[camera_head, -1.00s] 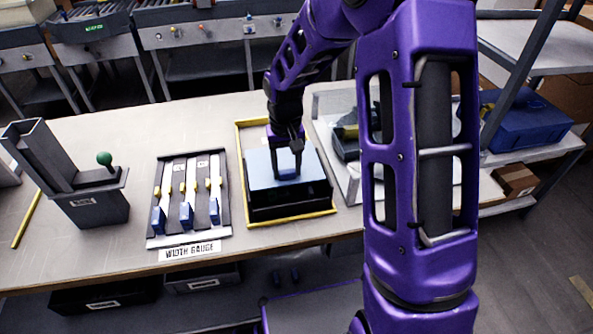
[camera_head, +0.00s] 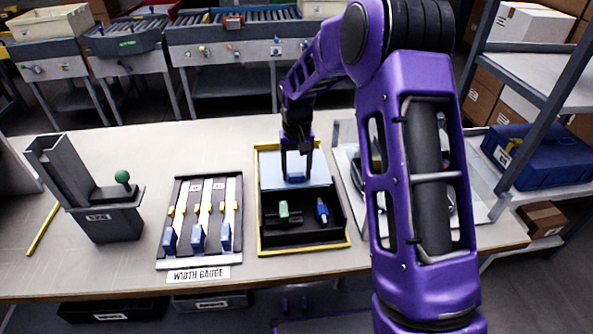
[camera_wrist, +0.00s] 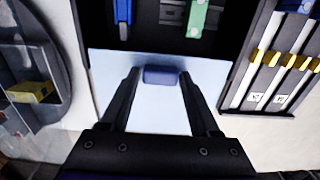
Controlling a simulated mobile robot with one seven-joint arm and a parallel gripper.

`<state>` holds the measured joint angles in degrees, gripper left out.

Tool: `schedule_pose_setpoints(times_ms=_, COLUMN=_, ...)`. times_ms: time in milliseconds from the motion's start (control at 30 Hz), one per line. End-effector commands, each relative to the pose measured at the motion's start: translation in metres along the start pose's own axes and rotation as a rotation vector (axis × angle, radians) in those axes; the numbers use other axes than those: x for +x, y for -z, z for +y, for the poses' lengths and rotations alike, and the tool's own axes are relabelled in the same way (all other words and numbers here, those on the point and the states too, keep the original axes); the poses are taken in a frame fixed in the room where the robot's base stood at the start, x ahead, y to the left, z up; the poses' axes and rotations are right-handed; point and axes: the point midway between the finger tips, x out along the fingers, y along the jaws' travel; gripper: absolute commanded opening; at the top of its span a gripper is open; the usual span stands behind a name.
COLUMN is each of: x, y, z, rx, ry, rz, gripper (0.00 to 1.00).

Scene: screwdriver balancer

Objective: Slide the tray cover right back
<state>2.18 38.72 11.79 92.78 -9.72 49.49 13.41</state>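The tray (camera_head: 341,226) is black with a yellow edge and sits on the workbench. Its pale blue cover (camera_head: 268,172) lies over the back part, and the front part is open. A green piece (camera_head: 284,211) and a blue piece (camera_head: 322,210) lie in the open part. My gripper (camera_head: 297,177) is over the cover at its blue handle (camera_wrist: 161,75).
A width gauge board (camera_head: 184,190) with several sliders lies left of the tray. A dark grey box with a green knob (camera_head: 122,177) stands further left. A clear-walled case (camera_head: 343,145) stands close on the tray's right.

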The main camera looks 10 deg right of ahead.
Motion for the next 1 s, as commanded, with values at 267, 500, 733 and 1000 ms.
schedule_pose_setpoints(times_ms=267, x=0.0, y=0.0, z=0.0, rx=0.0, ry=0.0, rz=0.0, gripper=0.85)
schedule_pose_setpoints(times_ms=500, x=-0.008, y=0.001, z=0.0, rx=0.0, ry=0.0, rz=0.003, gripper=0.85)
schedule_pose_setpoints(times_ms=733, x=-0.053, y=0.001, z=0.0, rx=0.0, ry=0.001, rz=0.005, gripper=0.85)
schedule_pose_setpoints(times_ms=1000, x=-0.119, y=0.001, z=0.0, rx=0.001, ry=0.001, rz=0.005, gripper=0.85)
